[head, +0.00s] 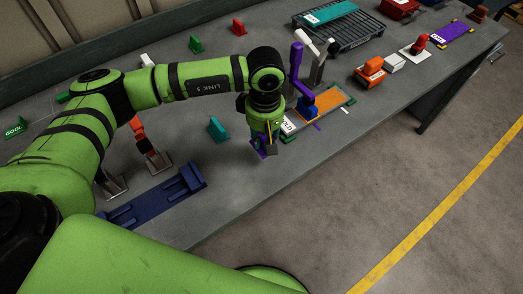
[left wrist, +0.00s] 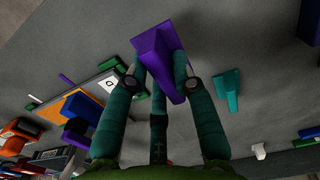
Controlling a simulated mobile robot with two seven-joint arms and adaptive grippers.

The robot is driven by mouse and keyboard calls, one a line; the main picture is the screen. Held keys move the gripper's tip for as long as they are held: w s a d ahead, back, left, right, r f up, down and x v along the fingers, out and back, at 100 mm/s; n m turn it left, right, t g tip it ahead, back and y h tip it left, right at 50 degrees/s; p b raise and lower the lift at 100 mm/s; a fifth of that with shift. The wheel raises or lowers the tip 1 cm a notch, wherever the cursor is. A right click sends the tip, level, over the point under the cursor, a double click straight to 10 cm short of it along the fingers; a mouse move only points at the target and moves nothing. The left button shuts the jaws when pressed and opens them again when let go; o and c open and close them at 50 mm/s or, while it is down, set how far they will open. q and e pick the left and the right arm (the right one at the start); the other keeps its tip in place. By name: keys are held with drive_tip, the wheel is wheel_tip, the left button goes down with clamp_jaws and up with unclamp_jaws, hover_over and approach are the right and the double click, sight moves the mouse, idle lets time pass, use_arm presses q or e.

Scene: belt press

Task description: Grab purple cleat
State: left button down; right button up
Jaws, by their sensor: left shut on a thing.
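The purple cleat (left wrist: 158,58) is between the fingers of my left gripper (left wrist: 160,82) in the left wrist view. The gripper is shut on it, with teal fingers on either side. In the head view my left gripper (head: 264,146) points down over the grey table near its front edge, and the purple cleat (head: 262,151) shows partly at the fingertips. I cannot tell whether the cleat touches the table. My right gripper is not in view.
A teal cleat (head: 217,129) stands left of the gripper, with a dark blue fixture (head: 160,197) in front. An orange board (head: 318,106) with a purple-handled clamp (head: 295,62) lies to the right. Bare table (head: 225,185) surrounds the gripper's front.

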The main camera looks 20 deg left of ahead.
use_arm(q)
drive_tip(key=w+d+r+b, duration=0.3)
drive_tip(key=w+r, duration=0.3)
drive_tip(key=w, duration=0.4)
drive_tip(key=shift+b, duration=0.65)
